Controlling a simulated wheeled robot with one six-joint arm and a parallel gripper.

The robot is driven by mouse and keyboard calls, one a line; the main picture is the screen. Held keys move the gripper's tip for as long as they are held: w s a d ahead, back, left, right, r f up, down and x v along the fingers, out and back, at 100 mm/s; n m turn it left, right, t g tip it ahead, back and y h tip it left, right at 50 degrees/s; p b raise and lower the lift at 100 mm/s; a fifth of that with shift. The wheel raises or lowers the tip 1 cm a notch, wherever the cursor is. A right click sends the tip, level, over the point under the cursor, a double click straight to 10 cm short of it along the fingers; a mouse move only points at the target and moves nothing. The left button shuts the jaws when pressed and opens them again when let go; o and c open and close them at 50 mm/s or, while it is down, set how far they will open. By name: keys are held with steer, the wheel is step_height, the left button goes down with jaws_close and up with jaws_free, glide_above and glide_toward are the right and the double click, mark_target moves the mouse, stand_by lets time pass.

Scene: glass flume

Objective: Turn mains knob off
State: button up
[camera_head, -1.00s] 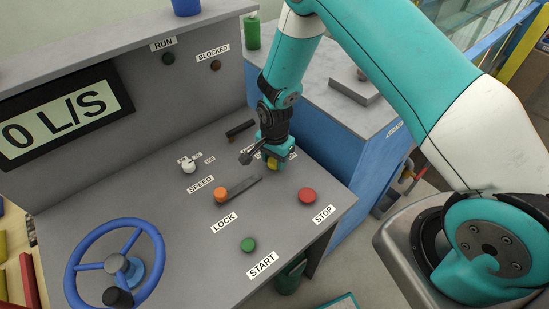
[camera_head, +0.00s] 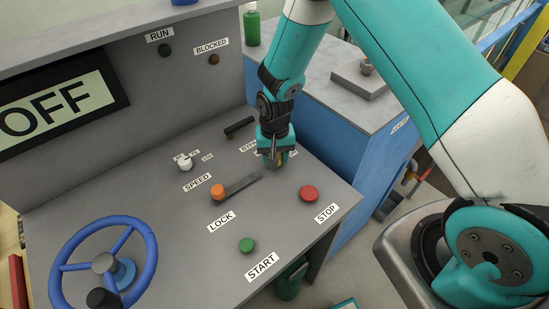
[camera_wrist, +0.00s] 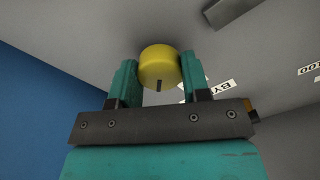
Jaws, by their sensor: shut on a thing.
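The yellow mains knob (camera_wrist: 159,68) sits on the grey console panel, between the two teal fingers of my gripper (camera_wrist: 158,85) in the wrist view. A dark mark shows on the knob's face. In the head view my gripper (camera_head: 274,163) points down onto the panel and hides most of the knob; only a bit of yellow (camera_head: 281,160) shows. My gripper is shut on the knob. The display (camera_head: 58,112) reads OFF. The label beside the knob is partly hidden.
On the panel are an orange lock lever (camera_head: 218,191), a red STOP button (camera_head: 309,193), a green START button (camera_head: 247,245), a white speed knob (camera_head: 185,163) and a dark bypass lever (camera_head: 239,126). A blue handwheel (camera_head: 104,263) stands at lower left.

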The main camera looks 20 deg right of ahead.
steer(key=n+b, duration=0.1)
steer(key=n, duration=0.3)
steer(key=shift+n, duration=0.3)
steer(key=n+b, duration=0.1)
steer(key=n, duration=0.3)
steer(key=shift+n, duration=0.3)
steer(key=o, duration=0.9)
steer(key=shift+o, duration=0.2)
steer(key=shift+r+b, duration=0.1)
steer(key=shift+b, duration=0.2)
step_height(320, 180, up, 17)
steer(key=b, duration=0.2)
steer(key=shift+r, duration=0.15)
